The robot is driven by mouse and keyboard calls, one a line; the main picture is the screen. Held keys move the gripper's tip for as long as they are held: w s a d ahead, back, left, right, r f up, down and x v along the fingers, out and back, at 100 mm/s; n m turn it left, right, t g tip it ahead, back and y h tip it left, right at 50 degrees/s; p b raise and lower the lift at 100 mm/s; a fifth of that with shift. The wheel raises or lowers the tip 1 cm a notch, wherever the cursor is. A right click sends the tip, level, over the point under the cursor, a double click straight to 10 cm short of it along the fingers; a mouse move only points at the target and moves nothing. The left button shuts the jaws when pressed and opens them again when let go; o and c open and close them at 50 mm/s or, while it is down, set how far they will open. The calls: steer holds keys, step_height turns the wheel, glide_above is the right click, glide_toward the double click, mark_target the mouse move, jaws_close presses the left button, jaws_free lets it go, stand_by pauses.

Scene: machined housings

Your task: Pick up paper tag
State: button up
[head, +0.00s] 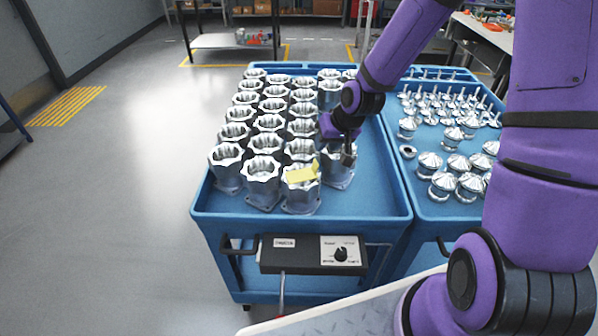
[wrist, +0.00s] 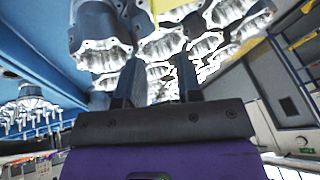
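The paper tag (head: 302,174) is a pale yellow slip lying across the top of a metal housing (head: 301,195) in the front row of the left blue cart. My gripper (head: 348,157) is just right of and slightly above the tag in the head view, over a neighbouring housing (head: 338,170). The gripper also shows in the wrist view (wrist: 158,82), with its two dark fingers apart and nothing visible between them.
Several rows of housings fill the left side of the left cart (head: 375,203); its right strip is bare. The right cart (head: 398,152) carries several domed metal parts (head: 443,184) and slender parts. A control box (head: 313,254) hangs at the front. Open floor lies left.

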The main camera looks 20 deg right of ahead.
mark_target(315, 161)
steer(key=x, duration=0.3)
steer(key=shift+a+f, duration=0.1)
steer(key=shift+f, duration=0.1)
steer(key=shift+d+x, duration=0.1)
steer(key=shift+x, duration=1.45)
steer(key=shift+d+x, duration=0.15)
steer(key=shift+x, duration=1.35)
steer(key=shift+s+f, duration=0.1)
jaws_close()
